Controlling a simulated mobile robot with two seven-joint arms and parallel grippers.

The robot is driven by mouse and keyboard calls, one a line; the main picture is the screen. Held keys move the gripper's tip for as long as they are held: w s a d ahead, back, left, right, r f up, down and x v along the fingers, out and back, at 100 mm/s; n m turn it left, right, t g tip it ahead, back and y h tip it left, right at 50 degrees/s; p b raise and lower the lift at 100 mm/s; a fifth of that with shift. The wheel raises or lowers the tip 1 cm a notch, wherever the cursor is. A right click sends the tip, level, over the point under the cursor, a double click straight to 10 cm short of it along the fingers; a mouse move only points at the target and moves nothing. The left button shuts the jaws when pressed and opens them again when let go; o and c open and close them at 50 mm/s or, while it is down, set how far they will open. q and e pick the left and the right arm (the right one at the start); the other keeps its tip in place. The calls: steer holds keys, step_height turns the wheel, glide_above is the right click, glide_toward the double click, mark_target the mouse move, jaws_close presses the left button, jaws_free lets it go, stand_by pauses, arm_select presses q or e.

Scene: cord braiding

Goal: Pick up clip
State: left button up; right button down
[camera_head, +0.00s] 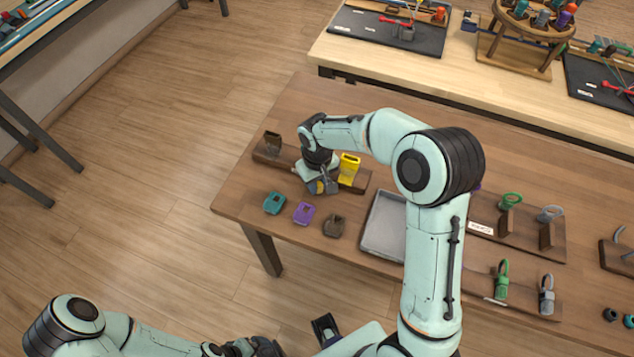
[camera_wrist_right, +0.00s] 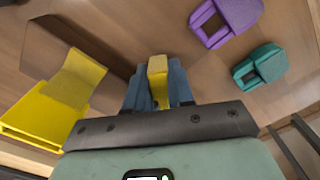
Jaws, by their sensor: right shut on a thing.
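My right gripper (camera_head: 322,187) is low over the left part of the brown table. It is shut on a small yellow clip (camera_wrist_right: 158,70), seen between the blue-grey fingers in the right wrist view. Much of the held clip is hidden by the fingers. Another yellow clip (camera_head: 349,168) stands upright on a wooden rack just right of the gripper; it also shows at the left of the wrist view (camera_wrist_right: 55,105). Teal (camera_head: 274,203), purple (camera_head: 304,213) and dark brown (camera_head: 334,225) clips lie flat in front. My left arm is at the bottom edge; its gripper's fingers are not clear.
A dark clip (camera_head: 272,144) stands at the rack's left end. A grey tray (camera_head: 382,226) lies right of the loose clips, partly behind my right arm. Racks with green and grey cord pieces (camera_head: 502,280) stand further right. Bare table (camera_head: 330,110) lies behind the rack.

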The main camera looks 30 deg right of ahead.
arm_select(q)
steer(key=r+p, duration=0.1)
steer(key=w+r+p, duration=0.1)
steer(key=shift+w+r, duration=0.15)
steer(key=shift+r, duration=0.2)
arm_select(e)
step_height(320, 180, up, 20)
steer(key=shift+f, duration=0.15)
